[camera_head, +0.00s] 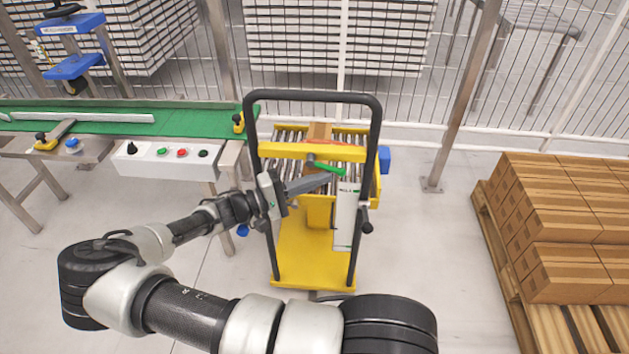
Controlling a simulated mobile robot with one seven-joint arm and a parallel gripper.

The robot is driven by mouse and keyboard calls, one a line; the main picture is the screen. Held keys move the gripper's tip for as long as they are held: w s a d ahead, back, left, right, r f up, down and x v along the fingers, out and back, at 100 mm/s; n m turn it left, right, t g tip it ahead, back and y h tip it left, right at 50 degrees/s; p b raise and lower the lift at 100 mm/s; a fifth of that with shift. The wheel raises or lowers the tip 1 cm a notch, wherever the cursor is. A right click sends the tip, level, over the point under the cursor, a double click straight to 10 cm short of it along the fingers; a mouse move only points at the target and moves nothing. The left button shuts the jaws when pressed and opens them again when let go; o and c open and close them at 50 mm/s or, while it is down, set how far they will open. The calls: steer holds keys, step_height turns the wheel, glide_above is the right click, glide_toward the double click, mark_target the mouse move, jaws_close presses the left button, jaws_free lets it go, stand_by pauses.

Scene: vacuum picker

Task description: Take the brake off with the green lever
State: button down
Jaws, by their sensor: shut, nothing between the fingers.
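The green lever (327,168) is a short, roughly level bar at the front of the yellow cart (312,268), just below its yellow crossbar (300,151). My gripper (330,177) reaches in from the left, its fingers shut and empty. The fingertips lie just below the lever's right part in the picture. I cannot tell whether they touch it. A white panel (345,215) stands on the cart right of the fingertips. The cart has a black tube handle frame (312,96) and a roller top (345,142) carrying a brown box (318,132).
A green conveyor (170,120) with a button panel (165,158) stands at the left. A pallet (500,250) stacked with cardboard boxes (560,225) is at the right. A wire fence (400,100) runs behind. The floor between cart and pallet is clear.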

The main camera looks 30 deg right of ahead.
steer(key=shift+s+d+r, duration=0.25)
steer(key=shift+d+r, duration=0.1)
stand_by(0.6)
steer(key=shift+r+p, duration=0.15)
steer(key=shift+p, duration=0.15)
